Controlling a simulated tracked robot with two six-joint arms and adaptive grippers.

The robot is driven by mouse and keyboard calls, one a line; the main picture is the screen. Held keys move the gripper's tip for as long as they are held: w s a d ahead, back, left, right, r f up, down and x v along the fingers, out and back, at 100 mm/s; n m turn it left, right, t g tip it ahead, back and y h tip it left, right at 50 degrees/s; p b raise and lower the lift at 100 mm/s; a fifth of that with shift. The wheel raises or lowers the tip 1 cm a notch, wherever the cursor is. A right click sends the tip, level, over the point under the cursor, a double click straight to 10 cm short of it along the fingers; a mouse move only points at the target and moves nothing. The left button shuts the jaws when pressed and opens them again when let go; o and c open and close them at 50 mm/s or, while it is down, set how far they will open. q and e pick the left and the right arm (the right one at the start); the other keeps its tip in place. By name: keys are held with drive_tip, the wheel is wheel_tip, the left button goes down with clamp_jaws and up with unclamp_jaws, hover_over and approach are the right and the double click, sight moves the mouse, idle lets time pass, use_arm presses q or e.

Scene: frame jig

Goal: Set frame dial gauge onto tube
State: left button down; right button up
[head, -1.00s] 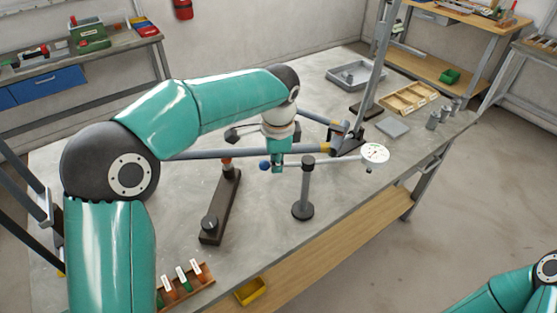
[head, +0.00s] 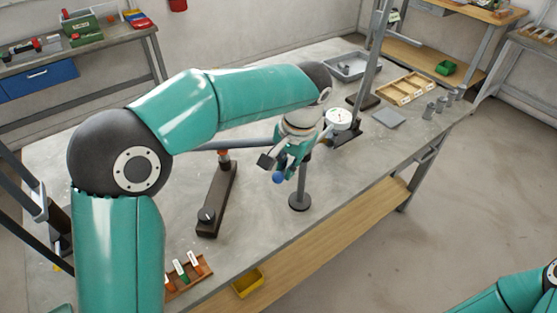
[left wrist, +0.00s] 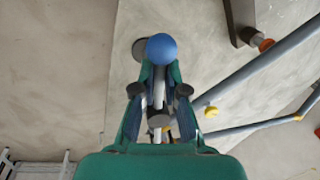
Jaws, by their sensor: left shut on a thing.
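The dial gauge has a round white face (head: 338,119) and a rod ending in a blue ball (head: 278,177). My left gripper (head: 289,160) is shut on the gauge's rod, above the table beside a round-based post (head: 300,203). The rod slants from the ball at lower left to the dial at upper right. In the left wrist view the ball (left wrist: 161,47) shows beyond the fingers (left wrist: 161,92); the dial is hidden there. A grey frame tube (head: 235,146) passes behind my arm; tubes also show in the left wrist view (left wrist: 268,63). My right gripper is out of view.
A dark block (head: 216,198) with an orange-topped support stands left of the post. A small tray of labelled parts (head: 190,275) and a yellow bin (head: 248,282) lie near the front. A wooden tray (head: 407,88) and a grey tray (head: 352,66) sit at the back.

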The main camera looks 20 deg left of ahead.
use_arm(q)
drive_tip(key=shift+w+d+r+n, duration=0.1)
drive_tip(key=shift+d+r+n, duration=0.1)
drive_tip(key=shift+d+n, duration=0.15)
idle(0.3)
drive_tip(key=c, duration=1.2)
unclamp_jaws()
drive_tip(key=shift+f, duration=0.15)
wheel_tip(320, 180, up, 12)
drive_tip(key=d, duration=0.2)
drive_tip(key=shift+s, duration=0.3)
drive_tip(key=shift+f, duration=0.15)
